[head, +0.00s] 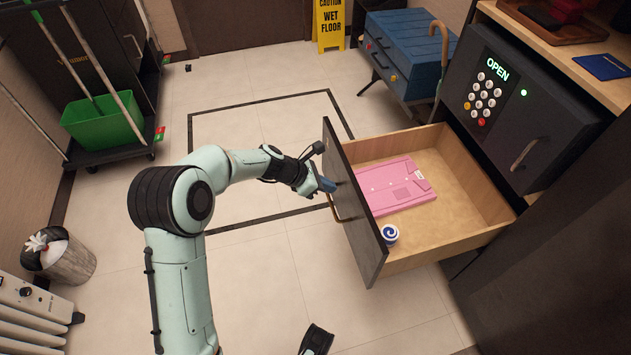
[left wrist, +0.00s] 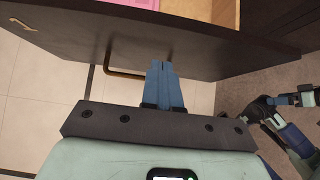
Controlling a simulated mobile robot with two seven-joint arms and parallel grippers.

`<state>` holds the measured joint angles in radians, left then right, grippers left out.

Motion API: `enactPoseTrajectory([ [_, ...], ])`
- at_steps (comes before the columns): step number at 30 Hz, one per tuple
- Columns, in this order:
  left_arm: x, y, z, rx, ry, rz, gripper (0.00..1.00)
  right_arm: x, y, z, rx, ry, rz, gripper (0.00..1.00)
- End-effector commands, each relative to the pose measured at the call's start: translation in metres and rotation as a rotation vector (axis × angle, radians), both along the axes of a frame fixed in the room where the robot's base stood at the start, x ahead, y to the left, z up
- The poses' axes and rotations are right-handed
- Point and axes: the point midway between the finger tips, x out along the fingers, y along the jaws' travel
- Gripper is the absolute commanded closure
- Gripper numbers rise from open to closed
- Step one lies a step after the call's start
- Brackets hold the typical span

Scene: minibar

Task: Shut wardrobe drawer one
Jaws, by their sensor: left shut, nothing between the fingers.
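The wardrobe drawer (head: 480,190) is pulled far out, with a dark front panel (head: 355,215) and a light wooden inside. A brass handle (head: 336,208) is on its outer face; the handle also shows in the left wrist view (left wrist: 122,74). My left gripper (head: 327,184) is shut and empty at the outer face of the front panel, close to the handle. In the left wrist view its blue fingers (left wrist: 165,82) point at the panel; I cannot tell whether they touch it. My right arm (left wrist: 285,125) shows at the right of that view, its jaws unclear.
A blue chest (head: 405,50) and cane (head: 440,55) stand behind. Floor left of the drawer is clear.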

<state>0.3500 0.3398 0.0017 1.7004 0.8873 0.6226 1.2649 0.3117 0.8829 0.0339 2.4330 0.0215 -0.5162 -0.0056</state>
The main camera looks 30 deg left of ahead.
Motion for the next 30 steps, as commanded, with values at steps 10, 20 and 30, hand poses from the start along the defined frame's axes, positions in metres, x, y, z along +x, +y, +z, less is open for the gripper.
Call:
enactPoseTrajectory([
  [10, 0.032, -0.028, -0.006, 0.000, -0.001, -0.002, 1.00, 0.007, -0.003, -0.005, -0.008, -0.017, -0.007, 0.08],
  [20, 0.035, -0.030, -0.006, 0.001, 0.000, -0.001, 1.00, 0.007, -0.003, -0.005, -0.008, -0.018, -0.008, 0.08],
  [30, 0.040, -0.035, -0.004, 0.001, 0.000, -0.002, 1.00, -0.001, 0.001, 0.003, 0.002, 0.001, 0.002, 0.08],
])
